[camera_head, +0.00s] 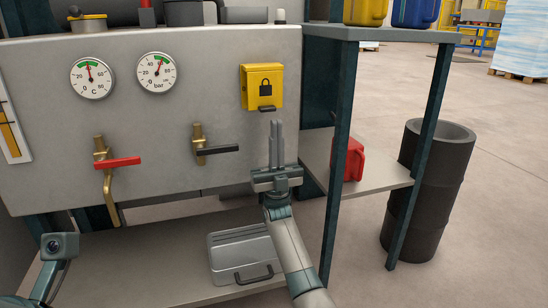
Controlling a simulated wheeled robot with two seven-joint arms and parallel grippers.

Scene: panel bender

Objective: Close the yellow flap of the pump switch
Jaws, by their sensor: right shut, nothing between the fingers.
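The yellow flap (264,86) of the pump switch, marked with a black padlock, is on the right part of the grey panel. It hangs down over the switch box, with a dark tab at its lower edge; the switch behind it is hidden. I cannot tell whether it is fully flush. My right gripper (277,124) is just below the flap, slightly to its right, pointing up with its fingers together and empty. A small gap shows between the fingertips and the flap's tab.
Two round gauges (93,77), a red-handled valve (117,162) and a black-handled valve (216,149) are on the panel (210,100). A shelf (375,188) with a red can (355,160) stands right. A grey case (240,256) lies below. A dark barrel (430,185) stands far right.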

